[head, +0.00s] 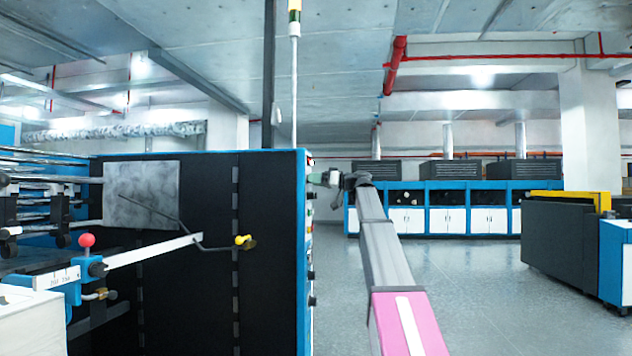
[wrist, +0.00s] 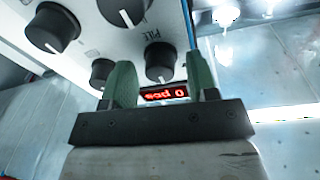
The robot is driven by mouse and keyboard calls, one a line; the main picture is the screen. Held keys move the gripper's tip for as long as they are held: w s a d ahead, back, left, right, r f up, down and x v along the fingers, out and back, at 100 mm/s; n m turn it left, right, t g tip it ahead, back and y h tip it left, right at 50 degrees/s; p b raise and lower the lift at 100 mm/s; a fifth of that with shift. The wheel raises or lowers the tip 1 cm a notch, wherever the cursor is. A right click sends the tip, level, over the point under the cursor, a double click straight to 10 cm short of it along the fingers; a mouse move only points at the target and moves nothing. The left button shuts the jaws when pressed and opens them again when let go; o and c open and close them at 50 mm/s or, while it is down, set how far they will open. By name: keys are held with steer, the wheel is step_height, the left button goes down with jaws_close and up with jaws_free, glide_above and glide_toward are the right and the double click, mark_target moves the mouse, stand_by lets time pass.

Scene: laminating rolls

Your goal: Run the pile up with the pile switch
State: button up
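The pile switch (wrist: 160,62) is a black round knob with a white pointer line, under the label "PILE" on a light panel (wrist: 80,10). In the wrist view it shows between the two green fingers of my gripper (wrist: 160,64). The fingers are apart, with a visible gap on each side of the knob. I cannot tell how deep they reach around it. In the head view my gripper (head: 322,178) is small, at the edge of the blue and black machine (head: 301,250). The pile itself is not identifiable in either view.
Other black knobs (wrist: 52,27) sit close by on the panel. A red-lit display (wrist: 164,93) shows between the fingers. In the head view, a yellow-handled crank (head: 243,241) and a red ball knob (head: 87,240) are at left. The floor (head: 480,290) at right is open.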

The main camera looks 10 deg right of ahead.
steer(key=shift+d, duration=0.1)
steer(key=v, duration=1)
steer(key=shift+s+d, duration=0.2)
steer(key=shift+d, duration=0.1)
steer(key=s+a+f+m+g+h, duration=0.1)
steer(key=s+a+f+m+h, duration=0.15)
steer(key=f, duration=1.35)
steer(key=s+a+f+m+h, duration=0.1)
steer(key=a+f+m+h, duration=0.25)
steer(key=f, duration=1.15)
steer(key=s+a+f+m+g+h, duration=0.15)
steer(key=a+f, duration=0.25)
steer(key=f, duration=1.2)
steer(key=s+f+m+g+h, duration=0.4)
steer(key=s+f+h, duration=0.6)
steer(key=s+f, duration=1.8)
step_height(320, 180, down, 3)
steer(key=shift+f, duration=0.15)
steer(key=shift+g, duration=0.25)
